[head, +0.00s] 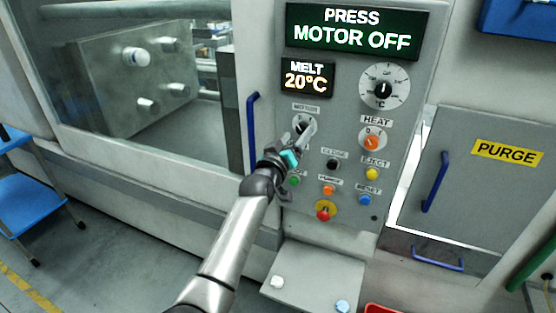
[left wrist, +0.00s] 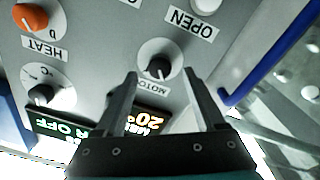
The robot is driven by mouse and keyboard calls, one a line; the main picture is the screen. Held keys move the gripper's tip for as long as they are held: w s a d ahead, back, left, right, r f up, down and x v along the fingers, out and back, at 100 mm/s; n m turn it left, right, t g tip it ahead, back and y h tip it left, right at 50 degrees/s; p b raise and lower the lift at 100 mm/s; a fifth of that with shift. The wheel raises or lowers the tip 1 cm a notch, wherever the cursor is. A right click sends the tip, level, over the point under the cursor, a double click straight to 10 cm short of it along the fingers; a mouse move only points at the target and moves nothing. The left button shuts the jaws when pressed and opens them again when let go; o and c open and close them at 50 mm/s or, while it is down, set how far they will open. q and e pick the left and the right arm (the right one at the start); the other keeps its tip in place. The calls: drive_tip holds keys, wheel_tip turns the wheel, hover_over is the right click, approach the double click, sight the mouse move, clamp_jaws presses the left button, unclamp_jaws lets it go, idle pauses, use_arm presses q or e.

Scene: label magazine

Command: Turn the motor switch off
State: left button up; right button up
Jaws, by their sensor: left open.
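The motor switch is a dark knob on a white round dial. In the head view the motor switch (head: 301,121) is on the control panel (head: 345,178), partly hidden by my left gripper (head: 305,134). In the left wrist view, which is upside down, the motor switch (left wrist: 157,61) sits above its MOTOR label. My left gripper (left wrist: 160,73) is open there, one finger on each side of the knob in the picture. I cannot tell whether the fingers touch it. My right gripper is not in view.
A display (head: 352,28) reads PRESS MOTOR OFF. The heat knob (head: 372,141) and several coloured buttons sit right of and below my left gripper. A blue door handle (head: 252,130) stands close to its left. The PURGE cover (head: 477,190) is farther right.

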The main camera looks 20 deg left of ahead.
use_arm(q)
drive_tip(key=s, duration=1.2)
drive_tip(key=shift+s+a+f+b, duration=0.2)
drive_tip(key=shift+a+f+b, duration=0.05)
drive_tip(key=shift+a+b, duration=0.05)
